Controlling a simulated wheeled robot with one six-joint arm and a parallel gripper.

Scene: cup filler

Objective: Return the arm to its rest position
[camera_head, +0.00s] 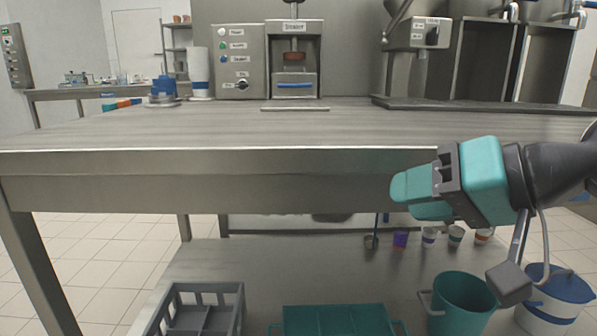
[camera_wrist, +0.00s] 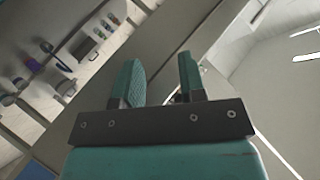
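My gripper (camera_head: 408,199) is in front of the steel table's front edge, at the right of the head view, pointing left. In the wrist view its two teal fingers (camera_wrist: 160,76) stand apart with nothing between them, so it is open and empty. My arm comes in from the right edge of the head view. The gripper looks clear of the table, though the exact gap is hard to tell.
The steel table (camera_head: 200,135) carries a machine with a control panel (camera_head: 239,60) and a blue object (camera_head: 163,88). On the lower shelf are small cups (camera_head: 400,238), a grey crate (camera_head: 240,300), a teal bin (camera_head: 462,305), a teal tray (camera_head: 335,318) and a white-and-blue bucket (camera_head: 558,300).

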